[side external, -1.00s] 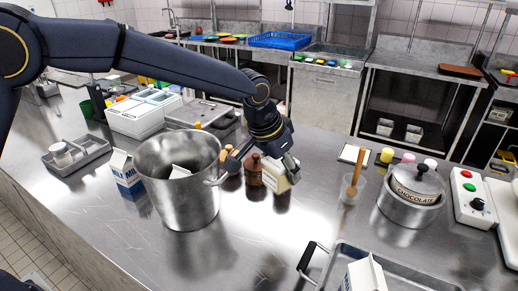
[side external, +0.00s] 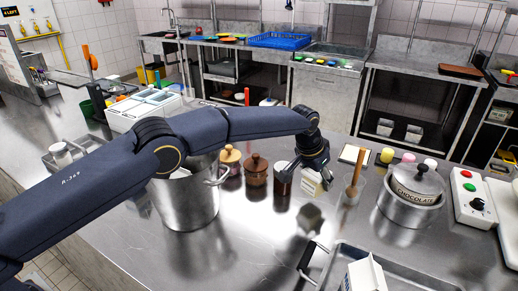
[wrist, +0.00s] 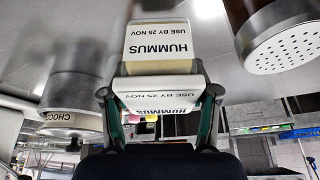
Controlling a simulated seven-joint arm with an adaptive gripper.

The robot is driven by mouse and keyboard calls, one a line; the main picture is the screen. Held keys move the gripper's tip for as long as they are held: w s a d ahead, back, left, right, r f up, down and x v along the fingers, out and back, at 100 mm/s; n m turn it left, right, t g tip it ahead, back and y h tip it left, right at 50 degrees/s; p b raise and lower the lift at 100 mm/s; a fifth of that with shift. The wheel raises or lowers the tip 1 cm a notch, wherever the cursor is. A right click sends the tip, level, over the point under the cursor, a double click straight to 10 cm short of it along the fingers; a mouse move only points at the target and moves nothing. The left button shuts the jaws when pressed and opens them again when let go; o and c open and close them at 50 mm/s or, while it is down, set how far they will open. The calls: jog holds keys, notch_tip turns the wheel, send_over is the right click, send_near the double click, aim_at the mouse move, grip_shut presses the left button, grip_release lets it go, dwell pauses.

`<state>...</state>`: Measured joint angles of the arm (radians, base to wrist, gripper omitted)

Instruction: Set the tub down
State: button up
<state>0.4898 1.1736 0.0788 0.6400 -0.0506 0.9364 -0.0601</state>
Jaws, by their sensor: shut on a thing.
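The tub (side external: 313,184) is a small pale block-shaped container. In the wrist view the tub (wrist: 158,82) shows white faces printed HUMMUS, USE BY 25 NOV, upside down. My gripper (side external: 314,168) is shut on it, with one finger on each side, as the wrist view of my gripper (wrist: 160,92) shows. In the side view the tub hangs upright or nearly so over the steel counter (side external: 255,255), with a dark reflection below it. It seems a little above the surface; contact is hard to judge.
A brown shaker jar (side external: 283,180) stands close left of the tub, and a clear cup with a wooden tool (side external: 352,187) close right. A lidded chocolate pot (side external: 408,208) is further right. A metal tray (side external: 330,270) lies in front. Bare counter lies between.

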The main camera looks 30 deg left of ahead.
jog(key=shift+w+f, duration=0.15)
jog(key=shift+f, duration=1.55)
jog(key=shift+f, duration=0.1)
jog(key=o, duration=1.3)
jog(key=shift+f, duration=0.1)
